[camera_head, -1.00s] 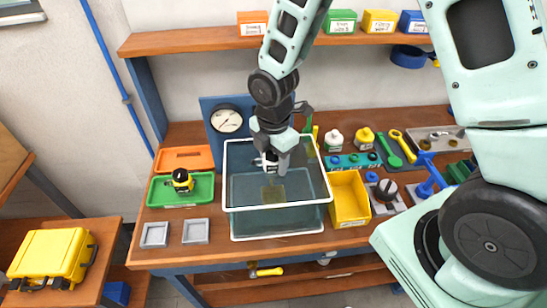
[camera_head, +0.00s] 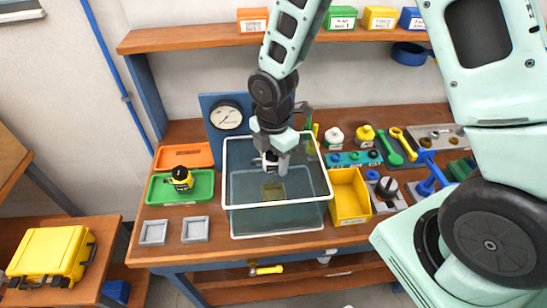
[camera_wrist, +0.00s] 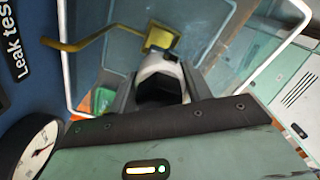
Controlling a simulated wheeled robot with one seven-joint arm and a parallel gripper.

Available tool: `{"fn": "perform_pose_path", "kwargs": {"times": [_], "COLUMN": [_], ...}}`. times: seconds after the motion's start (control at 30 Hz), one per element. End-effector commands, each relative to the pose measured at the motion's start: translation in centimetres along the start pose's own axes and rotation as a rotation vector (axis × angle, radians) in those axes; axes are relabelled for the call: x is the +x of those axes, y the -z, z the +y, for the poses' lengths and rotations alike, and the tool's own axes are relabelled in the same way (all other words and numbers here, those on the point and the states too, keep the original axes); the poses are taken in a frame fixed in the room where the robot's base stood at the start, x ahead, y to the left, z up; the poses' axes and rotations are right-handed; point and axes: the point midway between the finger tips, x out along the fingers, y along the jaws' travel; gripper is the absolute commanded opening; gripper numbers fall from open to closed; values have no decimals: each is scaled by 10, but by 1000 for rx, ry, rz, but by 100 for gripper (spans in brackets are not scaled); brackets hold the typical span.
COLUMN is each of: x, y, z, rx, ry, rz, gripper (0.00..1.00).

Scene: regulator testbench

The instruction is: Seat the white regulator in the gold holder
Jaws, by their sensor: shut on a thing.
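The white regulator (camera_wrist: 152,68) is held between the fingers of my gripper (camera_wrist: 158,85) in the wrist view; its near side looks dark. In the head view my gripper (camera_head: 272,160) points down into the clear, white-rimmed tank (camera_head: 277,236), and the regulator is mostly hidden by it. The gold holder (camera_head: 273,192) stands inside the tank, below the gripper. It also shows in the wrist view (camera_wrist: 161,37), just beyond the regulator, with a bent gold pipe running left. The regulator appears apart from the holder, though the exact gap is unclear.
A gauge (camera_head: 227,117) on a blue panel stands behind the tank's left side. A green tray (camera_head: 203,188) with a black-and-yellow part lies left, and a yellow bin (camera_head: 347,199) stands close on the right. The tank walls surround the holder.

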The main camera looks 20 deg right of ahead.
Motion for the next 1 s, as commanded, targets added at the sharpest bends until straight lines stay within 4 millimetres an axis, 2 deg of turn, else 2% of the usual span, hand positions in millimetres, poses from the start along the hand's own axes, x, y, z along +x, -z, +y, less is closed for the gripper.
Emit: {"fn": "perform_pose_path", "kwargs": {"times": [0.57, 1.0], "x": [10, 10], "y": [0, 0], "z": [0, 0], "rx": [0, 0], "ry": [-1, -1], "rz": [0, 0], "gripper": [9, 9]}}
